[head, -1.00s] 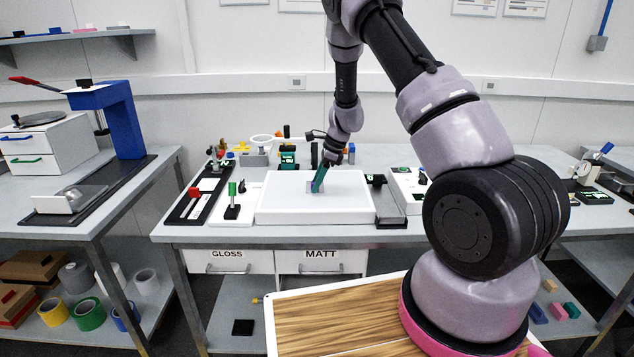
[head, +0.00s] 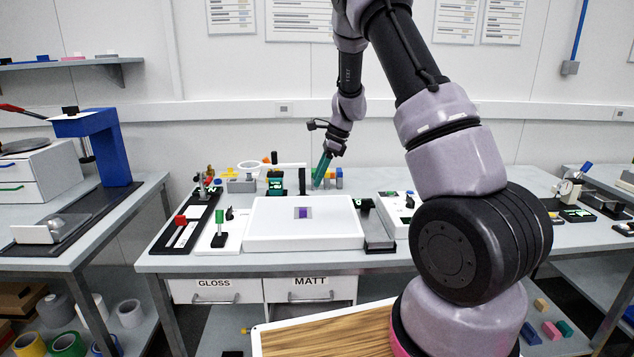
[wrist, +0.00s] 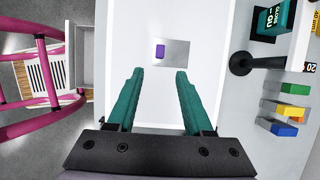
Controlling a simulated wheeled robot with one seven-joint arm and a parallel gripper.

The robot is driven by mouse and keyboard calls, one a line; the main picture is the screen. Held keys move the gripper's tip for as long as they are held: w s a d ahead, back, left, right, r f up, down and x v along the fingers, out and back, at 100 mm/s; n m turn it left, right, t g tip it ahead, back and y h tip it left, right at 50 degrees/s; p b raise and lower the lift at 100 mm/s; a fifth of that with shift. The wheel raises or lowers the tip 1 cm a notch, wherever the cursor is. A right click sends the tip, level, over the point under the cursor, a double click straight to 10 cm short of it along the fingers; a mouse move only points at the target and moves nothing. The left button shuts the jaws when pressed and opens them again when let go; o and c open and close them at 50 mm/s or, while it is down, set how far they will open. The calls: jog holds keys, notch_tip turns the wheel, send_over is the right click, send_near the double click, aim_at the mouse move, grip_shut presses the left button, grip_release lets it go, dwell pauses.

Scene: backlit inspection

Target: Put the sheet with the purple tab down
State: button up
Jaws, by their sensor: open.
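The sheet (head: 310,213) is a small grey piece with a purple tab (head: 301,213). It lies flat on the white panel (head: 268,235), near its middle. In the wrist view the sheet (wrist: 178,55) and its purple tab (wrist: 160,51) lie on the bare panel (wrist: 125,55), ahead of my fingertips. My gripper (head: 318,182), with green fingers, is raised above the panel and clear of the sheet. In the wrist view my gripper (wrist: 158,72) is open, with nothing between the fingers.
A black-and-white fixture with a red knob (head: 180,220) and a green-knobbed stand (head: 219,230) stand left of the panel. A dark grey tray (head: 377,232) is to its right. Small coloured blocks (wrist: 285,108) and a black post (wrist: 242,64) stand beyond the panel.

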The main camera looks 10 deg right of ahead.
jog(key=s+r+n+t, duration=0.1)
jog(key=s+r+n, duration=0.3)
jog(key=s+r, duration=0.45)
jog(key=s+r+n+t, duration=0.1)
jog(key=s+r+n, duration=0.35)
jog(key=r, duration=0.75)
jog(key=s+r+n+t+h, duration=0.1)
jog(key=s+r+n+t, duration=0.1)
jog(key=s, duration=0.7)
jog(key=s+d+r+n+t+h, duration=0.1)
jog(key=s+r+n, duration=0.3)
jog(key=s, duration=0.6)
jog(key=shift+s+d+r+n+t, duration=0.15)
jog(key=shift+d+r+n+t, duration=0.1)
jog(key=shift+n+t, duration=0.55)
